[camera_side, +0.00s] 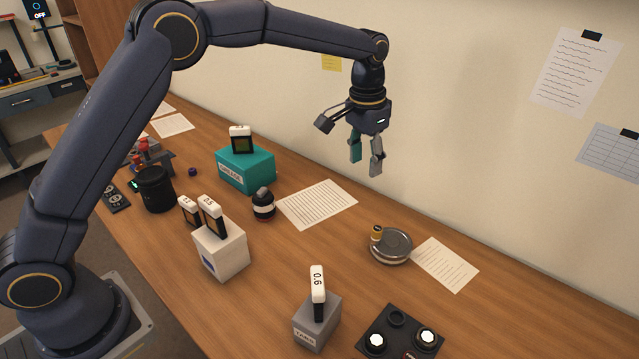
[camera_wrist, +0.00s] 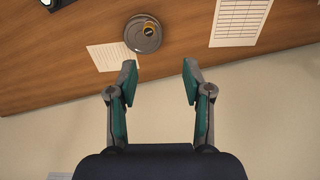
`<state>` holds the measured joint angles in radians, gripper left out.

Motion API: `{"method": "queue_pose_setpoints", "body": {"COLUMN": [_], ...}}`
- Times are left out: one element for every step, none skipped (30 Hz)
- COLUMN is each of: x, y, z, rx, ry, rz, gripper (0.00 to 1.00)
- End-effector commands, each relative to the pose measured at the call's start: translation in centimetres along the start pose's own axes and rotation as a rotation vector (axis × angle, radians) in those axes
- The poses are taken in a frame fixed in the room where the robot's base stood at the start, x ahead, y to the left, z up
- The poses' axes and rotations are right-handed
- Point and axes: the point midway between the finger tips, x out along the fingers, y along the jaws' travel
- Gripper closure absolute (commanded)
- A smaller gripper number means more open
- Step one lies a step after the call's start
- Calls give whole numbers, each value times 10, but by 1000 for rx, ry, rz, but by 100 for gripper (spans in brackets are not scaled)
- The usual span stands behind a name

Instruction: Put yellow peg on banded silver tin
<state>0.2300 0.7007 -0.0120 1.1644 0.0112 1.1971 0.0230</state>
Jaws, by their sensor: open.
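The banded silver tin (camera_side: 397,247) stands on the wooden table at the right of the side view; it also shows near the top of the wrist view (camera_wrist: 137,42). A small yellow peg with a pale top (camera_side: 377,233) is upright at the tin's left edge in the side view. In the wrist view the yellow peg (camera_wrist: 149,29) lies within the tin's outline and appears to rest on its lid. My gripper (camera_side: 366,158) is open and empty, high above the table; its parted green-padded fingers (camera_wrist: 157,84) are apart from the tin and peg.
A grey block with a 0.6 tag (camera_side: 317,320) and a black tray with round parts (camera_side: 400,335) stand in front. A white box (camera_side: 222,252), a teal box (camera_side: 246,170) and a dark lens part (camera_side: 263,206) are left. Paper sheets (camera_side: 445,264) lie flat. A wall stands behind.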

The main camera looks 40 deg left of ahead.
Motion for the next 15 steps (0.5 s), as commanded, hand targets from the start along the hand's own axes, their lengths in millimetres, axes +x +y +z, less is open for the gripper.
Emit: {"method": "queue_pose_setpoints", "body": {"x": [-32,-47,-66,-79,-91,-105,-114,-123,-131,-136,-141,-144,-145,-145,-143], "y": [-9,-14,-20,-24,-28,-32,-35,-37,-39,-41,-42,-43,-43,-43,-43], "z": [17,29,46,59,74,94,109,125,147,164,181,204,220,236,255], "rx": [-20,-32,-47,-59,-71,-86,-97,-109,-124,-136,-147,-162,-174,-184,-198], "ry": [35,53,78,96,115,138,157,175,199,217,236,260,277,294,315], "rz": [-4,-6,-8,-11,-13,-17,-20,-23,-27,-30,-33,-38,-41,-45,-49], "gripper": [50,50,50,50,50,50,50,50,50,50,50,50,50,50,50]}}
